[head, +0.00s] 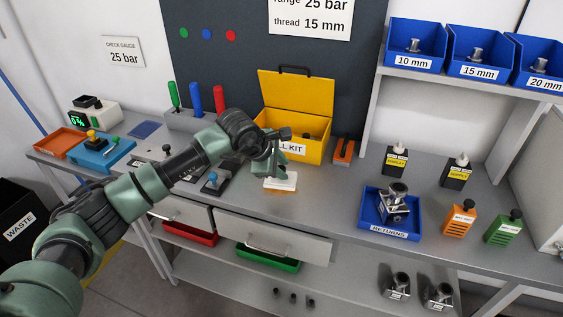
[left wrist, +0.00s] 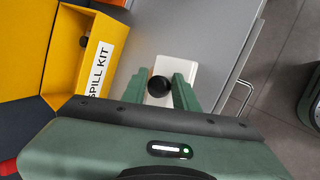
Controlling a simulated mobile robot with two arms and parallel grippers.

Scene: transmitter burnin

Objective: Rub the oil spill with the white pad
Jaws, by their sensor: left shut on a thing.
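The white pad (head: 284,184) lies flat on or just over the grey bench, in front of the yellow spill kit box (head: 292,108). My left gripper (head: 277,165) is directly above the pad, pointing down. In the left wrist view, the gripper's green fingers (left wrist: 164,88) close around a round black knob (left wrist: 158,86) on top of the white pad (left wrist: 189,74). A small brownish trace shows at the pad's lower edge in the head view; most of the oil spill is hidden or not distinguishable. My right gripper is not in view.
The spill kit box stands open behind the pad. A blue returns tray (head: 391,234) holding a metal part is to the right. A small blue-knobbed device (head: 213,183) is to the left. Bench between pad and tray is clear; the drawer front (head: 275,238) is below.

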